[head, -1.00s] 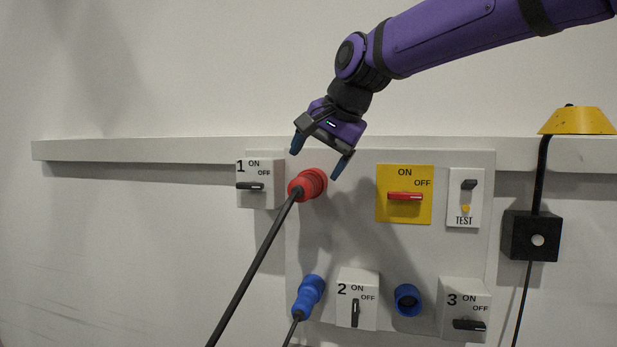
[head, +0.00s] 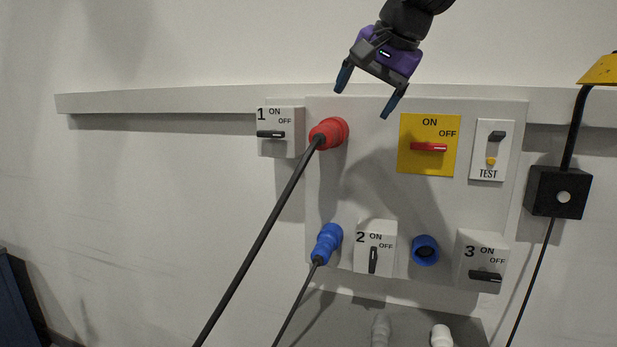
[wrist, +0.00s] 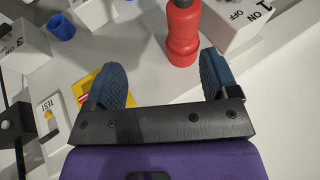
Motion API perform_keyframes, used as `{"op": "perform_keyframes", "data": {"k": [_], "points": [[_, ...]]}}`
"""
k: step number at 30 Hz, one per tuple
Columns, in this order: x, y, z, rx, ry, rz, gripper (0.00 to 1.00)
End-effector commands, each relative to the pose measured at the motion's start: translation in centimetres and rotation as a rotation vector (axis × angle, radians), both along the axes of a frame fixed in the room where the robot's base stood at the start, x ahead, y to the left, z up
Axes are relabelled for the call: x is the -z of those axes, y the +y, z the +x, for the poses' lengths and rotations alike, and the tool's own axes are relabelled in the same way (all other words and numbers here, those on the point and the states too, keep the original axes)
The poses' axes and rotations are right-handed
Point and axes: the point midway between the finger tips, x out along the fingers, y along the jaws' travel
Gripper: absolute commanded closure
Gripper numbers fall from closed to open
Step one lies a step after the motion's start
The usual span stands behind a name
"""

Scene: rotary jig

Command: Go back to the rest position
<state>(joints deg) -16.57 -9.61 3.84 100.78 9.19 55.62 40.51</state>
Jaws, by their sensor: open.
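My gripper (head: 368,93) is open and empty in the head view, in front of the wall above the panel's top edge. It hangs above and right of the red plug (head: 329,133), apart from it. In the wrist view my gripper (wrist: 167,84) shows two spread blue fingers with nothing held between them. The red plug (wrist: 183,30) appears beyond the fingertips there. It has a thick black cable in the head view.
The panel (head: 385,190) carries switch box 1 (head: 281,140), a yellow switch plate (head: 427,160), a TEST switch (head: 492,160), switch 2 (head: 376,250), switch 3 (head: 480,262), a blue plug (head: 327,243) and a blue socket (head: 425,250). A black box (head: 558,192) hangs right. Cables run down in front.

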Motion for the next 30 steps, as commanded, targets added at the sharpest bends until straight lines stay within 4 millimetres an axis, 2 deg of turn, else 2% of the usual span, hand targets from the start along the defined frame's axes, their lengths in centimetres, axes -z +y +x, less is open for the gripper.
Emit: {"op": "perform_keyframes", "data": {"k": [1,6,12,15,18,21,25,30], "points": [[0.6,-1.8,-1.4,-0.006,-0.009,-0.029,0.2],[4.0,-7.7,-6.8,-0.061,-0.035,-0.158,0.2],[9.4,-13.6,-13.8,-0.139,-0.044,-0.307,0.2],[12.3,-15.8,-17.2,-0.182,-0.04,-0.372,0.2],[15.0,-17.4,-20.1,-0.22,-0.032,-0.425,0.2],[17.1,-18.3,-22.1,-0.25,-0.026,-0.461,0.2],[18.4,-18.9,-23.4,-0.274,-0.021,-0.486,0.2],[18.8,-19.0,-23.7,-0.279,-0.02,-0.492,0.2]]}}
